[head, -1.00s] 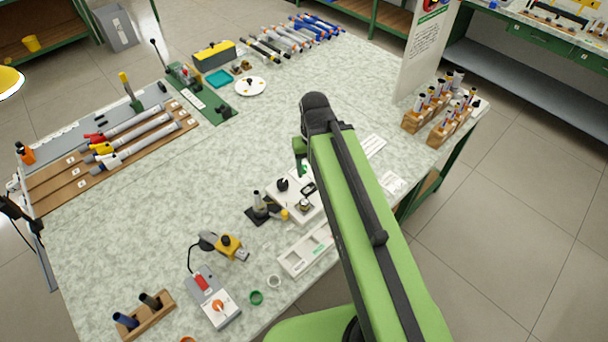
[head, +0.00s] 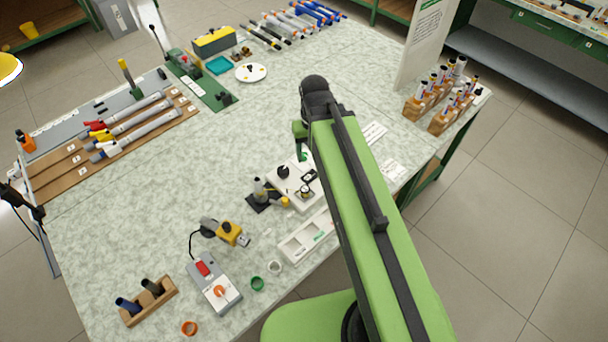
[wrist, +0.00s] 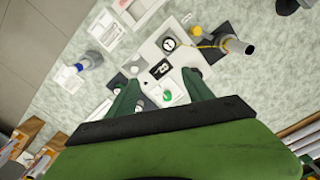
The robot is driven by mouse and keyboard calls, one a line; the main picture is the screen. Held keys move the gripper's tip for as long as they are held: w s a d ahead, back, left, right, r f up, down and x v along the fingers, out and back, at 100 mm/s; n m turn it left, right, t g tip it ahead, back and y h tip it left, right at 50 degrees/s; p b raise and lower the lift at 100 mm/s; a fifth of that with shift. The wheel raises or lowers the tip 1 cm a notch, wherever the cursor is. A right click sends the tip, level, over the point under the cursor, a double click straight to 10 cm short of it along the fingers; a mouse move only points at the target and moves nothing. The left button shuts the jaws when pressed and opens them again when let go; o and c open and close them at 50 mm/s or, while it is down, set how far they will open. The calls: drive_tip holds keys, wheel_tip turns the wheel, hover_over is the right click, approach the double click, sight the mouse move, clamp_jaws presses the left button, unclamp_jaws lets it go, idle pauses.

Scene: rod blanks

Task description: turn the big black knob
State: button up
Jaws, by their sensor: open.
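The big black knob (head: 283,172) stands on the left part of a white panel (head: 290,201), near the table's front edge in the head view. A dark display (head: 308,176) and a smaller dial (head: 305,191) are on the same panel. In the wrist view the panel lies below my gripper (wrist: 160,87), with a round dial (wrist: 169,44) and the display (wrist: 160,68) in sight. My gripper is open, its green fingers apart above the panel with nothing between them. I cannot clearly make out the big knob in the wrist view. In the head view my arm hides the panel's right side.
A grey cylindrical piece (head: 259,190) stands on a dark mat left of the panel. A white tray (head: 290,249) lies in front of it. Wooden tube racks (head: 421,108) stand at the right, and a grey box with a red switch (head: 215,285) at front left.

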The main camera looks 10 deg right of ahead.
wheel_tip(320, 180, up, 2)
drive_tip(key=n+p, duration=0.1)
drive_tip(key=p, duration=0.1)
hover_over(283, 169)
drive_tip(key=d, duration=0.4)
drive_tip(key=a+n, duration=0.1)
drive_tip(key=a, duration=0.3)
wheel_tip(283, 169, down, 17)
drive_tip(key=b, duration=1.6)
drive_tip(key=shift+r+b, duration=0.15)
drive_tip(key=shift+b, duration=0.25)
drive_tip(key=shift+r, duration=0.1)
